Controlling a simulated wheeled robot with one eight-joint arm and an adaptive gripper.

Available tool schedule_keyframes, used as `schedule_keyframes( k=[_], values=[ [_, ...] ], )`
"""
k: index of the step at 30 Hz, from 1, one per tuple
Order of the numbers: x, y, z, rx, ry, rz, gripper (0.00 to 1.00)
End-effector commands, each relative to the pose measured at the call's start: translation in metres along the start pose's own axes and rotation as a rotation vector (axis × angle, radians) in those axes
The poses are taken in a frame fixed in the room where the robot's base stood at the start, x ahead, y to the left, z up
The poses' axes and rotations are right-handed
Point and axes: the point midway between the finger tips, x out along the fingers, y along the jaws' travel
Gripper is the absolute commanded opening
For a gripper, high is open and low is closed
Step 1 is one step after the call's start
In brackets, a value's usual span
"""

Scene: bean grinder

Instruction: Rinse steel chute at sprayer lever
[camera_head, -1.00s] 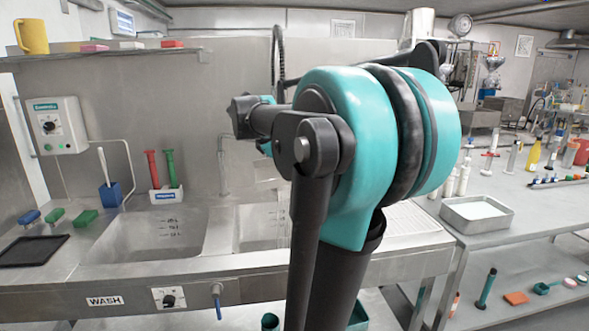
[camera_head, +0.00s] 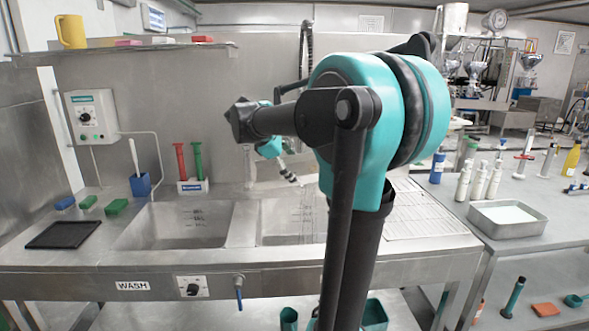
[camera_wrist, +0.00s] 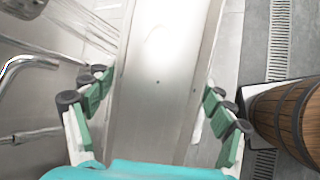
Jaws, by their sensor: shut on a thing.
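The steel chute (camera_wrist: 160,75) is a long, pale metal channel running up the middle of the wrist view. My gripper (camera_wrist: 160,105) is shut on it, with green-padded fingers along both of its sides. Thin water streams (camera_wrist: 75,38) fall at the upper left of the wrist view, close to the chute's left edge; I cannot tell whether they hit it. In the head view, water streaks (camera_head: 308,205) show over the right basin. The sprayer's dark hose (camera_head: 307,45) rises behind my arm. My arm hides most of the sprayer, and I cannot make out its lever or the chute there.
The left sink basin (camera_head: 185,228) is empty. A curved metal tap (camera_wrist: 28,62) is at the left of the wrist view. A wooden barrel (camera_wrist: 292,120) stands at the right, beside floor drains. A tray (camera_head: 508,222) and several bottles (camera_head: 478,180) stand on the right table.

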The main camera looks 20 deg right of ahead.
Motion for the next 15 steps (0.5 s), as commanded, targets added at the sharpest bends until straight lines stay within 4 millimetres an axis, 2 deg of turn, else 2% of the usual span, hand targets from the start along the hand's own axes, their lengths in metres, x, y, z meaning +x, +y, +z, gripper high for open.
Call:
schedule_keyframes(
  k=[15],
  values=[
    [0.024, 0.037, -0.016, 0.000, 0.000, 0.001, 0.38]
  ],
)
